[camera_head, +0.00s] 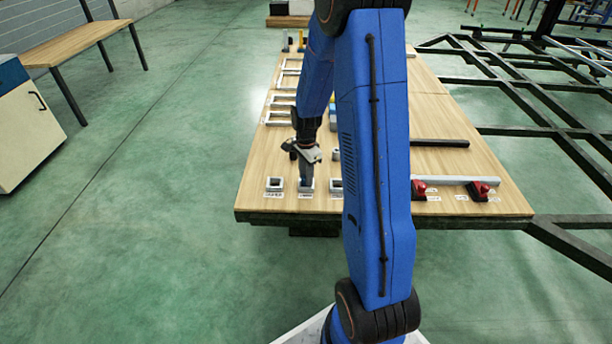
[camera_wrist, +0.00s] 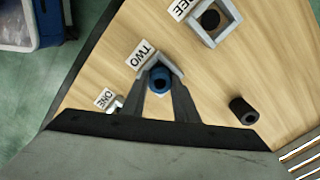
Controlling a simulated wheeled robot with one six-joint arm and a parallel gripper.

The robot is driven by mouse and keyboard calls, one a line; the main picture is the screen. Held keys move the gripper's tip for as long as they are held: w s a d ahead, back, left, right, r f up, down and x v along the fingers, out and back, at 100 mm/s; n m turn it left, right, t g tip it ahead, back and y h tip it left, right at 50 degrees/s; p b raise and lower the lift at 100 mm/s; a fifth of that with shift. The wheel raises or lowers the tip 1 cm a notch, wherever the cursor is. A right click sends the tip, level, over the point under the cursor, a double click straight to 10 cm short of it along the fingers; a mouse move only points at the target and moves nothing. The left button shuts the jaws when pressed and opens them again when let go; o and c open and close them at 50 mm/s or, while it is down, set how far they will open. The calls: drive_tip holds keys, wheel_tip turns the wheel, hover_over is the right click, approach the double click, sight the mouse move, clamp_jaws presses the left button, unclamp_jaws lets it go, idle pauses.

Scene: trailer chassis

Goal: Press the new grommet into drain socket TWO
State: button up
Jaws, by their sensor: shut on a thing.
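The blue ring-shaped grommet (camera_wrist: 160,78) is between the fingertips of my gripper (camera_wrist: 161,86), which is shut on it. In the wrist view it overlaps the grey square socket TWO (camera_wrist: 177,66), beside its TWO label (camera_wrist: 141,54). The fingers and grommet hide much of this socket, so I cannot tell how deep the grommet sits. In the head view my gripper (camera_head: 306,178) points down at the middle of the front-edge sockets, socket TWO (camera_head: 306,188); the grommet cannot be made out there.
Socket THREE (camera_wrist: 229,28) has a dark round centre. Socket ONE (camera_wrist: 117,106) is partly hidden by a finger. A short black hollow cylinder (camera_wrist: 243,111) lies on the wooden table (camera_head: 262,206). Red clamps (camera_head: 480,190) and a black bar (camera_head: 440,143) are at right.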

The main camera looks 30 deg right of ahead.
drive_tip(key=o, duration=1.1)
drive_tip(key=shift+c, duration=0.2)
wheel_tip(320, 180, up, 12)
drive_tip(key=s+a+r+n+t, duration=0.2)
drive_tip(key=s+a+r+n, duration=0.75)
drive_tip(key=s+r, duration=0.35)
drive_tip(key=s+a+r+n+t, duration=0.1)
drive_tip(key=s+a+n, duration=0.2)
drive_tip(key=s, duration=0.5)
drive_tip(key=s+a+r+n+t, duration=0.1)
drive_tip(key=s+a+r+n, duration=0.1)
drive_tip(key=s+n, duration=0.3)
drive_tip(key=shift+s+a+t, duration=0.4)
drive_tip(key=shift+s+a, duration=0.2)
drive_tip(key=shift+s, duration=1.5)
drive_tip(key=shift+n, duration=0.25)
